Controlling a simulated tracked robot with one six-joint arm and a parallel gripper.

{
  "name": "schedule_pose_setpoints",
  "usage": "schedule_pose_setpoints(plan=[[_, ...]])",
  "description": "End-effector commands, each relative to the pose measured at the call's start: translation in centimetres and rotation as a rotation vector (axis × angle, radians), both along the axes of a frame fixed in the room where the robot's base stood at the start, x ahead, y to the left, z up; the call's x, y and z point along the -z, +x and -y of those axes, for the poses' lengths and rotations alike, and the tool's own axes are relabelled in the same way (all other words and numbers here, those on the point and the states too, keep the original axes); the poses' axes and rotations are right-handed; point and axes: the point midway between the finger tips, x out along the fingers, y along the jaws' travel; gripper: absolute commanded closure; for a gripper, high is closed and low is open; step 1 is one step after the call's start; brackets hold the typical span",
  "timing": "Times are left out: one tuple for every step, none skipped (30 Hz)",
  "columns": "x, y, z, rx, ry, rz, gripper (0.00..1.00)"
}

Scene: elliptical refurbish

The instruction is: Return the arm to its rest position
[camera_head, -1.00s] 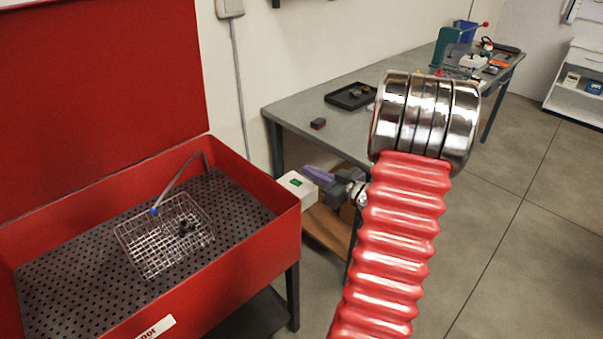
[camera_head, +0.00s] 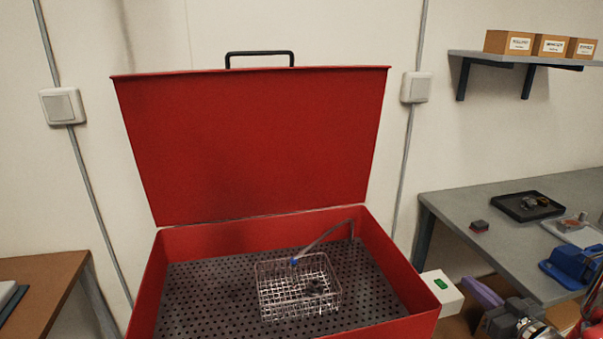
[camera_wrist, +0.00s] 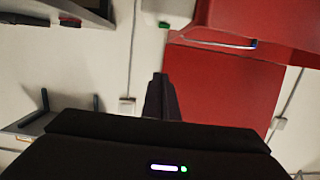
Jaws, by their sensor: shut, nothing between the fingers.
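My gripper (camera_head: 478,291) shows at the lower right of the head view, beside the red washer tub and in front of the bench. Its purple-grey fingers are closed together and empty. In the wrist view, the dark fingers (camera_wrist: 161,84) meet in a narrow wedge with nothing between them. Most of my arm is out of the head view; a bit of its red sleeve shows at the right edge.
The red tub (camera_head: 165,290) stands with its lid (camera_head: 255,145) up. A wire basket (camera_head: 298,288) with small dark parts sits inside. A white box with a green button (camera_head: 441,285) is on its side, close to my gripper. The grey bench (camera_head: 470,215) holds a black tray (camera_head: 503,203).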

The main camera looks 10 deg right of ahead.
Motion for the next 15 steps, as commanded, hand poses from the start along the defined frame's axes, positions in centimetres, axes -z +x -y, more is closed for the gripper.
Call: schedule_pose_setpoints(plan=[[0.1,0.0,0.0,0.000,-0.006,-0.002,1.00],[0.2,0.0,0.1,0.002,-0.011,-0.009,1.00],[0.6,-0.1,0.3,0.009,-0.018,-0.023,1.00],[0.9,-0.1,0.5,0.016,-0.023,-0.035,1.00],[1.2,-0.2,0.8,0.026,-0.031,-0.049,1.00],[1.8,-0.3,1.3,0.044,-0.040,-0.072,1.00],[2.3,-0.5,1.7,0.061,-0.047,-0.092,1.00],[2.8,-0.7,2.3,0.083,-0.053,-0.115,1.00],[3.6,-1.0,3.0,0.113,-0.061,-0.149,1.00],[4.3,-1.3,3.6,0.139,-0.065,-0.175,1.00],[5.0,-1.6,4.2,0.165,-0.069,-0.204,1.00],[5.9,-2.2,5.0,0.202,-0.072,-0.242,1.00],[6.5,-2.6,5.6,0.229,-0.074,-0.272,1.00],[7.1,-3.1,6.1,0.256,-0.076,-0.300,1.00],[7.7,-3.8,6.9,0.293,-0.079,-0.338,1.00]])
